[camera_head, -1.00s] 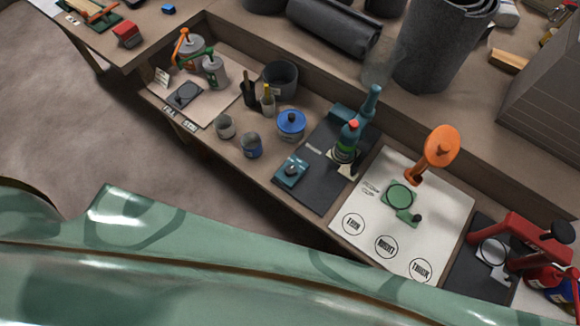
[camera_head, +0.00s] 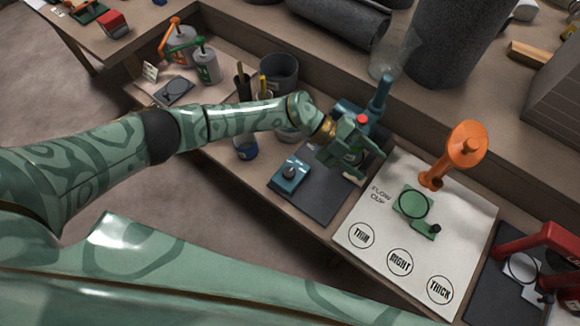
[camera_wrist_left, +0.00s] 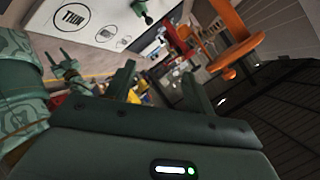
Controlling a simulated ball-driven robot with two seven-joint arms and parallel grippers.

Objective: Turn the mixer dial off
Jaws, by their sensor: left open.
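The mixer (camera_head: 375,112) is a teal stand with a red cap on the dark mat, partly hidden behind my left gripper. A small teal box with a round dark dial (camera_head: 290,171) sits on the mat in front of it. My left gripper (camera_head: 367,165) is open and empty, over the right side of the mat, to the right of the dial and apart from it. Its two fingers also show in the left wrist view (camera_wrist_left: 160,88), spread wide. A green gripper that looks like my right one (camera_wrist_left: 66,68) shows small at the left of that view; its jaw state is unclear.
Right of the mat lies a white flow-cup board (camera_head: 372,262) with a green cup holder and an orange stand (camera_head: 465,147). A red press (camera_head: 535,240) stands farther right. Cans (camera_head: 206,66) and a dark pot (camera_head: 279,73) stand to the left.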

